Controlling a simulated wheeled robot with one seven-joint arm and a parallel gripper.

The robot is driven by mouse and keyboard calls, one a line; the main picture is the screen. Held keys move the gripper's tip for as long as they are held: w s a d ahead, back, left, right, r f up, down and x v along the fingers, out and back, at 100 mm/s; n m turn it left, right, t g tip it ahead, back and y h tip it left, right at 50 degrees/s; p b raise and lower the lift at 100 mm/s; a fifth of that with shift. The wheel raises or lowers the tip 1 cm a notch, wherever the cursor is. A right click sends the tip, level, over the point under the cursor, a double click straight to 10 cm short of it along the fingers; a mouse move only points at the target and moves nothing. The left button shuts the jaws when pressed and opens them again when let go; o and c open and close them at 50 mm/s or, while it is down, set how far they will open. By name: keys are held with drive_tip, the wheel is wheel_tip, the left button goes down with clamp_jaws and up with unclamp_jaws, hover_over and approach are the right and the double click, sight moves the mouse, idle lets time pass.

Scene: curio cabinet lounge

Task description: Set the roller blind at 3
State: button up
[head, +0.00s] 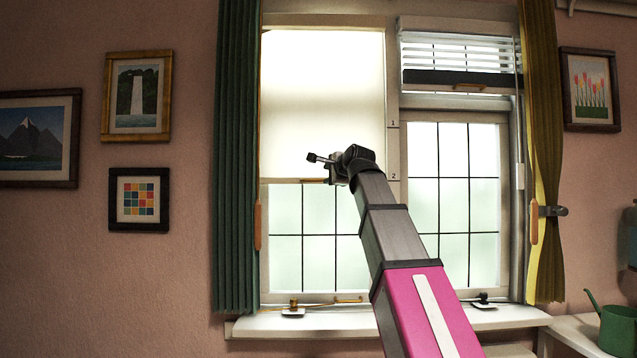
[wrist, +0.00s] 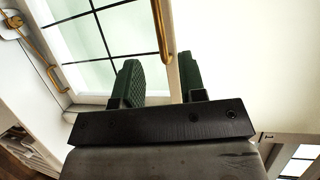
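The cream roller blind (head: 322,95) covers the upper part of the left window. Its bottom edge is about level with the mark 2 (head: 393,177) on the frame; the mark 1 (head: 393,123) is above. No mark 3 can be seen; my arm covers part of the frame below. A brass handle (wrist: 162,30) sits at the blind's bottom edge and also shows in the head view (head: 312,181). My gripper (wrist: 158,62) is open, its green fingers apart, with the handle ahead between them. In the head view my gripper (head: 334,178) is at that edge.
A green curtain (head: 237,150) hangs left of the window and a yellow one (head: 543,150) at the right. The right window has a raised slatted blind (head: 460,52). The sill (head: 300,323) carries small fittings. A green watering can (head: 615,328) stands at lower right.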

sight(318, 181)
drive_tip(key=x, duration=1)
drive_tip(key=shift+f, duration=0.1)
drive_tip(key=shift+s, duration=0.1)
clamp_jaws()
